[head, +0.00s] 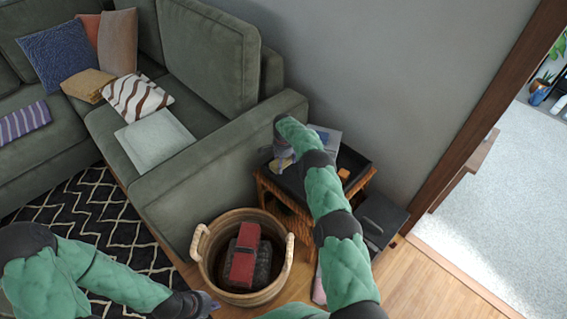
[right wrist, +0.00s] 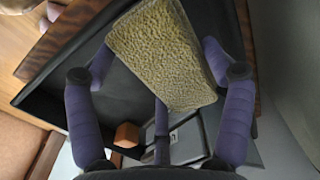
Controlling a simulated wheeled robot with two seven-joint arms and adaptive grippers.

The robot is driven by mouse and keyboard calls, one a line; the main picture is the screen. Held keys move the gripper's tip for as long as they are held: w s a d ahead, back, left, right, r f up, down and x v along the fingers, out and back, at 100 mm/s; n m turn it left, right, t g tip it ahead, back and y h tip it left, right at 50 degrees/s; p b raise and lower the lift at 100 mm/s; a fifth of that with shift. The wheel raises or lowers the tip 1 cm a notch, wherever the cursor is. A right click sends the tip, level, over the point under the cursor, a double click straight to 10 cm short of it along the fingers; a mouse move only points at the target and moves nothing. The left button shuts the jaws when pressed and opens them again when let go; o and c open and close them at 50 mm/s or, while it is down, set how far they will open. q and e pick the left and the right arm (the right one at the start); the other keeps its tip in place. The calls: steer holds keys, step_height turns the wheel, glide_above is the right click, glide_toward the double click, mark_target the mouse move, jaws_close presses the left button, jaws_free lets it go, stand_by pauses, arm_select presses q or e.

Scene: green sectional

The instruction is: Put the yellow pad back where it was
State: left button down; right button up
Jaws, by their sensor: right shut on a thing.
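The yellow pad (right wrist: 165,50) is a rough, sponge-like block in the right wrist view. It sits between the purple fingers of my right gripper (head: 283,160), which is shut on it. In the head view this gripper is over the left part of the black-topped side table (head: 352,161), and I cannot make out the pad there. The dark table top (right wrist: 52,88) shows beneath the pad in the right wrist view. I cannot tell whether the pad touches it. My left gripper (head: 206,304) is low beside the basket, and its fingers are too small to read.
An orange block (head: 344,173) and a grey box (head: 325,137) are on the side table. A wicker basket (head: 199,245) holding a red and black object (head: 244,254) stands in front. A green sofa (head: 215,140) is left, a wall behind. A dark box (head: 381,216) stands right.

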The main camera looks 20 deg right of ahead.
steer(key=shift+f, duration=0.35)
steer(key=o, duration=1)
steer(key=shift+r, duration=0.1)
